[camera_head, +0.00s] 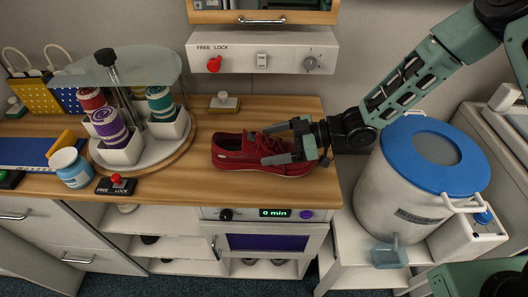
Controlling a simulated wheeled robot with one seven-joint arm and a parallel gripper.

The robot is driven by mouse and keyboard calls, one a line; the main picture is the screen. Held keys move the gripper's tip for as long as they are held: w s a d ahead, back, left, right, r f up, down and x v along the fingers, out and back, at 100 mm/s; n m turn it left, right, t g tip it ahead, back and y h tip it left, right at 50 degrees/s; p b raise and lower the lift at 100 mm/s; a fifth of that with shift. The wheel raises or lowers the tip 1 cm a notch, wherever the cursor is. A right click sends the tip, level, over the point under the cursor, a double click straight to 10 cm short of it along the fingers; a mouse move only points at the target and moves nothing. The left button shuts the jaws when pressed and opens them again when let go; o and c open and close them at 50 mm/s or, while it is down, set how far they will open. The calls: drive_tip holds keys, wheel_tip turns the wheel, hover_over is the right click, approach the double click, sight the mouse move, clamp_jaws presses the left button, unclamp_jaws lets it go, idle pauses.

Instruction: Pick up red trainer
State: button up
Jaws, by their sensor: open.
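One finger shows over the laces and the other in front of the near side. I cannot tell whether the fingers touch the shoe.
A round carousel (150,160) with rolled cloths in white cups stands left of the trainer. A small white-handled block (224,103) sits behind it. A large drum with a blue lid (400,155) stands right of the counter. Open shelves (160,247) and an oven-like unit are below.

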drive_tip(key=c, duration=1.2)
drive_tip(key=shift+r, duration=0.1)
drive_tip(key=shift+c, duration=0.2)
